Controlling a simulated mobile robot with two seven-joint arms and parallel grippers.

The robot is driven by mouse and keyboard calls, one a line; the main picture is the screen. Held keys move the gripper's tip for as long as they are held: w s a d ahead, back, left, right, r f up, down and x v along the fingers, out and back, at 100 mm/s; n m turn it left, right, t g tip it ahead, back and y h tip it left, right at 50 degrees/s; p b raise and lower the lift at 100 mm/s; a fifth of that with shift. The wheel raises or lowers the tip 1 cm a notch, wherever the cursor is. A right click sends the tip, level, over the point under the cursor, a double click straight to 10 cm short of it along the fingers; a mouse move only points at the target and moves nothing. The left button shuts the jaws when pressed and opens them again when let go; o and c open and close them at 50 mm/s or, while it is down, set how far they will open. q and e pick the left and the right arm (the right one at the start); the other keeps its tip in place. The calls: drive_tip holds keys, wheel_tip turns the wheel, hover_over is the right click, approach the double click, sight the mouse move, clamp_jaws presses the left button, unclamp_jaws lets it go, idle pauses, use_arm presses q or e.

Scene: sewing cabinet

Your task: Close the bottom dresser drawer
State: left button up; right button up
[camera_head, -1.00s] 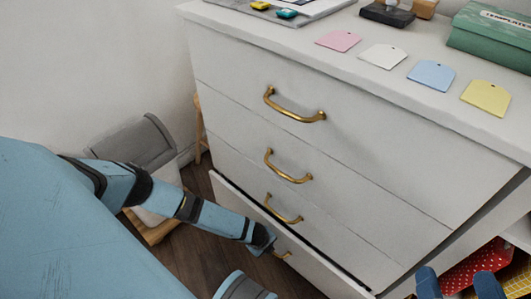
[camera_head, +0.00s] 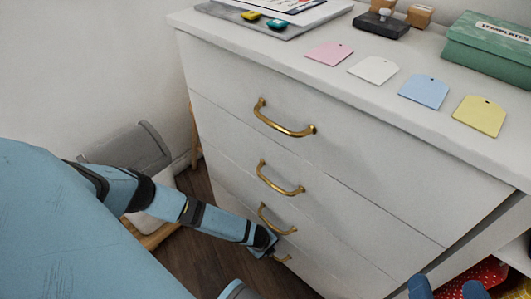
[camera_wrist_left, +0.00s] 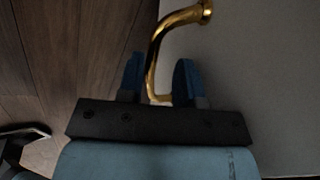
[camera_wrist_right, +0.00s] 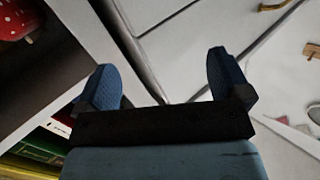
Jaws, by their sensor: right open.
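The white dresser (camera_head: 330,165) has brass handles on its drawers. The bottom drawer (camera_head: 318,276) looks flush or nearly flush with the front; its lower part is cut off by the picture edge. My left gripper (camera_head: 272,252) is low at the bottom drawer's brass handle (camera_head: 284,259) and hides part of it. My right gripper (camera_head: 446,288) is open and empty at the lower right, beside the dresser.
The dresser top carries pink (camera_head: 330,53), white, blue and yellow tags, a green box (camera_head: 490,45) and stamps. A red dotted item (camera_head: 480,275) is at the lower right. Bare wooden floor (camera_head: 195,262) shows below my left arm.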

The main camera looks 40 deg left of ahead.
use_arm(q)
drive_tip(key=shift+s+r, duration=0.1)
drive_tip(key=shift+s, duration=0.05)
drive_tip(key=p+v, duration=0.7)
drive_tip(key=v, duration=0.6)
drive_tip(key=shift+r, duration=0.25)
use_arm(e)
wheel_tip(320, 180, up, 10)
drive_tip(key=m+t, duration=0.1)
drive_tip(key=t, duration=0.2)
drive_tip(key=shift+s+d+t, duration=0.3)
use_arm(q)
drive_tip(key=shift+s, duration=0.1)
use_arm(e)
drive_tip(key=shift+f, duration=0.1)
